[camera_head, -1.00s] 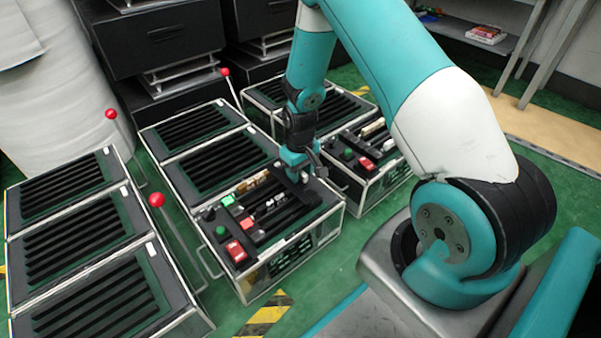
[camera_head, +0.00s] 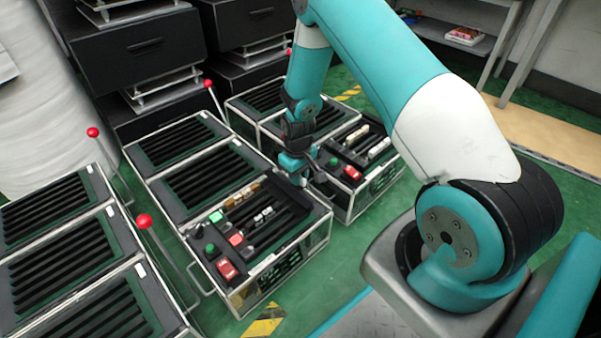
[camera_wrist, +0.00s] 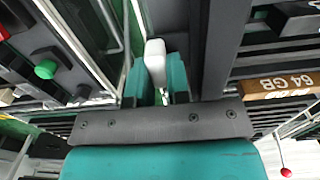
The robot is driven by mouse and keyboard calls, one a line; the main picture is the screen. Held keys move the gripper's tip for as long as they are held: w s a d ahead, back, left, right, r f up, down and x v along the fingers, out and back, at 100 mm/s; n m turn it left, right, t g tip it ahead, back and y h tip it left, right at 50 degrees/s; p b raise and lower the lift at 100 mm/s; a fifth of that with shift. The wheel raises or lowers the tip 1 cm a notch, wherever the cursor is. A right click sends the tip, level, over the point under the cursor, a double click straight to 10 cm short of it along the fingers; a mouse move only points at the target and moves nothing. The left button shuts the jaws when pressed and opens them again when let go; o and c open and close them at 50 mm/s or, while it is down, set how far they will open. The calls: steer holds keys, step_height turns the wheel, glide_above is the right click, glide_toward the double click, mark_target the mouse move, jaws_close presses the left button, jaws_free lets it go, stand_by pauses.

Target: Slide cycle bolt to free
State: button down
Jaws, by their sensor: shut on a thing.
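My gripper (camera_head: 302,176) reaches down at the back right corner of the near control fixture (camera_head: 283,255), beside the gap to the fixture on its right. In the wrist view its two teal fingers (camera_wrist: 160,82) are shut on a pale, round-ended piece (camera_wrist: 155,60), which appears to be the cycle bolt's handle. The rest of that piece is hidden by the fingers and the dark bar beside them. The near fixture's top has a green button (camera_head: 216,216), a red switch (camera_head: 227,269) and dark slots with small pale blocks.
A second control fixture (camera_head: 378,181) stands close on the right. Slatted boxes (camera_head: 65,260) fill the left, with red-knobbed levers (camera_head: 144,221) standing up near them. Black cabinets (camera_head: 135,48) stand behind. Green floor is open in front.

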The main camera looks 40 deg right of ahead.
steer(key=shift+w+d, duration=0.1)
steer(key=shift+d, duration=0.5)
steer(key=c, duration=1.1)
jaws_free()
steer(key=shift+d, duration=0.1)
steer(key=shift+r, duration=0.1)
steer(key=shift+r+p, duration=0.25)
steer(key=shift+p, duration=0.05)
step_height(320, 180, up, 17)
steer(key=p, duration=0.8)
steer(key=shift+f, duration=0.1)
